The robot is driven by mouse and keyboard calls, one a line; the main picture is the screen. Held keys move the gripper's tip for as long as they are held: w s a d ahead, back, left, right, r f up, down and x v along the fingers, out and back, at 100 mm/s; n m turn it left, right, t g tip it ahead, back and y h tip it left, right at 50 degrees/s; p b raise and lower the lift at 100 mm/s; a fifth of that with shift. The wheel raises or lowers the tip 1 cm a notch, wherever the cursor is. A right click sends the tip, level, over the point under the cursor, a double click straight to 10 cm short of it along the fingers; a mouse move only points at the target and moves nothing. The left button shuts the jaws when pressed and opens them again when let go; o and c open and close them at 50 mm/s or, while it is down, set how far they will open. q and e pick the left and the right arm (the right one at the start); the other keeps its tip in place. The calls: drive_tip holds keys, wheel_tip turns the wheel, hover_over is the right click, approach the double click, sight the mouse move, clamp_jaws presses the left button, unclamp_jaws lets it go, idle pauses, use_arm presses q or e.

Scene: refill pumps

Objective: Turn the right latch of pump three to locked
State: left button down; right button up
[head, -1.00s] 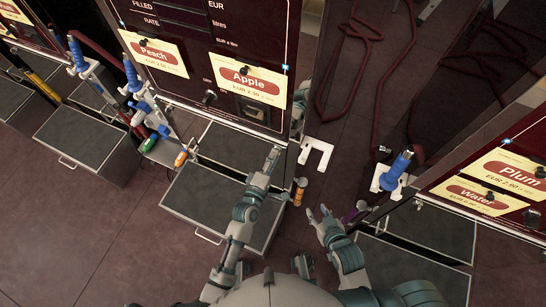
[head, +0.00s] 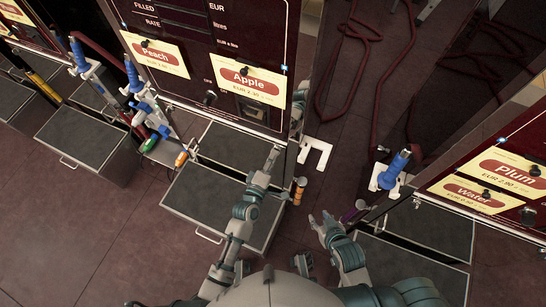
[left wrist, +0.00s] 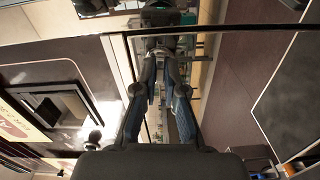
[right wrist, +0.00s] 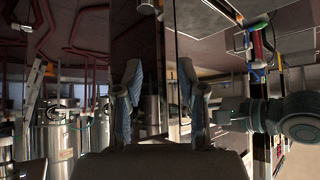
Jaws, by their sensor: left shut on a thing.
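The pump with the Peach and Apple labels (head: 190,60) stands in the middle of the head view. My left gripper (head: 273,158) is at its lower right corner. In the left wrist view the fingers of my left gripper (left wrist: 160,75) close in on a small part at the panel's lower edge, which I take to be the right latch. The fingers mostly hide it, so its turn position cannot be told. My right gripper (head: 326,221) is low, right of the pump and away from it. Its fingers are apart and empty in the right wrist view (right wrist: 158,95).
A drawer-like tray (head: 215,205) juts out under the pump. A white bracket (head: 315,153) and an orange cylinder (head: 299,190) are close right of my left gripper. A blue nozzle (head: 394,168) hangs by the Plum and Water pump (head: 500,185). Floor is free at lower left.

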drive_tip(key=s+d+f+g+h+p, duration=0.1)
drive_tip(key=s+d+g+p, duration=0.15)
drive_tip(key=s, duration=0.25)
drive_tip(key=s+d+f+g+h+p, duration=0.1)
drive_tip(key=s+g, duration=0.3)
drive_tip(key=s, duration=0.2)
use_arm(q)
drive_tip(key=shift+s+f+m+p, duration=0.15)
drive_tip(key=shift+m+p, duration=0.6)
drive_tip(key=shift+m, duration=2)
drive_tip(key=shift+w+f+m+p, duration=0.1)
drive_tip(key=shift+m+p, duration=0.65)
drive_tip(key=shift+m, duration=2.05)
drive_tip(key=shift+s+f+m+p, duration=0.15)
drive_tip(key=shift+m+p, duration=0.6)
drive_tip(key=shift+m, duration=2)
use_arm(e)
wheel_tip(320, 180, down, 15)
drive_tip(key=shift+w+a+r, duration=0.15)
drive_tip(key=shift+w+r, duration=0.05)
drive_tip(key=shift+w, duration=0.05)
drive_tip(key=shift+f, duration=0.15)
use_arm(q)
drive_tip(key=c, duration=1.3)
unclamp_jaws()
drive_tip(key=shift+o, duration=0.2)
drive_tip(key=shift+w+r, duration=0.15)
drive_tip(key=v, duration=1.2)
